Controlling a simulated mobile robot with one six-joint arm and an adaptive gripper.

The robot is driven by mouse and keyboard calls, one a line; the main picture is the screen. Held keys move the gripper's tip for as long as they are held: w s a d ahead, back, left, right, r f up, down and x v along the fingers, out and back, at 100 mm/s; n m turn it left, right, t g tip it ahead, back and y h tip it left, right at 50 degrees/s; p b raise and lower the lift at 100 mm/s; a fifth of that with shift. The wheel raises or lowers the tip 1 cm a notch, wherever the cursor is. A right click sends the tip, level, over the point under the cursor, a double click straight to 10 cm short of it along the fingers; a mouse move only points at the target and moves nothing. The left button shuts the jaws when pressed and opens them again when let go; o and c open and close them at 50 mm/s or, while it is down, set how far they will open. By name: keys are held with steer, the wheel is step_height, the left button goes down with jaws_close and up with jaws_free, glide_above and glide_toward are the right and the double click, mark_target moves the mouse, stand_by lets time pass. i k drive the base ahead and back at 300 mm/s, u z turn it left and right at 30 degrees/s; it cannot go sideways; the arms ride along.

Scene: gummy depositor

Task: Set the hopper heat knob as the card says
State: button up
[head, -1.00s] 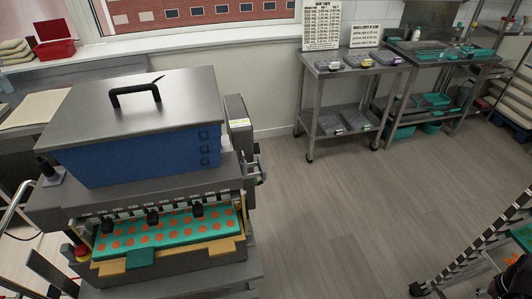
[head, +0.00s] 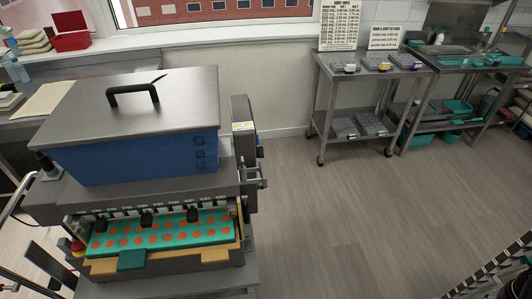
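The depositor (head: 150,195) stands at left in the head view, a grey machine with a blue hopper (head: 130,157) under a steel lid with a black handle. A grey control box (head: 243,125) with a yellow-and-white label is on its right side, seen edge-on. A small blue part (head: 260,152) shows on that box's right side; I cannot tell whether it is the heat knob. Two cards with print, a larger one (head: 341,25) and a smaller one (head: 385,37), stand at the back of a steel cart; their text is too small to read. My gripper is not in view.
The steel cart (head: 372,72) holds small trays on two shelves. A steel table (head: 470,65) with teal trays stands right of it. A teal mould with orange dots (head: 160,233) lies in the depositor's front. The floor (head: 350,215) right of the depositor is clear.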

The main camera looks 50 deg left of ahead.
mark_target(259, 150)
steer(key=i, duration=0.95)
steer(key=u, duration=3.4)
steer(key=i, duration=0.1)
steer(key=z, duration=1.3)
